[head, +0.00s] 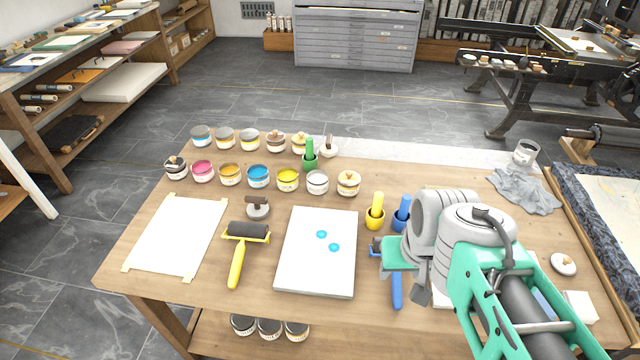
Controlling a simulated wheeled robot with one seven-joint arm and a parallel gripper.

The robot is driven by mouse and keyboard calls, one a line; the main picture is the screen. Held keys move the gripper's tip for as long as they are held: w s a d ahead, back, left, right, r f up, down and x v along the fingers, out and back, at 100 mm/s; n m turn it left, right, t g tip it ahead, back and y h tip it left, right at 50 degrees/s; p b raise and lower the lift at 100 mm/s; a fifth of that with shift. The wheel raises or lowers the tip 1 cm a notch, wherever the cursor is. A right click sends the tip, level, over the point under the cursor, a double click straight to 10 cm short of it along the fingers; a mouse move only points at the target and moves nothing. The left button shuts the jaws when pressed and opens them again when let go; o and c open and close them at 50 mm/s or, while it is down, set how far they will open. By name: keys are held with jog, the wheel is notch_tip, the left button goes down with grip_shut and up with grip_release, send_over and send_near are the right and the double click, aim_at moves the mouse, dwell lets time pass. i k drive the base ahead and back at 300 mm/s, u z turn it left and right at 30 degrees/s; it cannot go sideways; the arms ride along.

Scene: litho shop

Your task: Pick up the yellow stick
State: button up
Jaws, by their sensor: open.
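The yellow stick (377,204) stands upright in a small yellow cup (375,222), right of the white slab. A blue stick (404,206) stands in a blue cup (399,223) close on its right. My gripper (416,280) is to the right of the yellow stick and nearer to me, over the blue-handled roller. It is open and apart from the stick. My wrist links hide part of the gripper, so its fingers show poorly.
The blue-handled roller (397,290) is partly hidden under my arm. A white slab (310,279) with two blue spots lies left of it.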

aim_at(379, 196)
jog(key=u, duration=0.55)
jog(key=k, duration=1.25)
jog(key=u, duration=0.65)
jog(key=i, duration=1.1)
jog(key=u, duration=0.2)
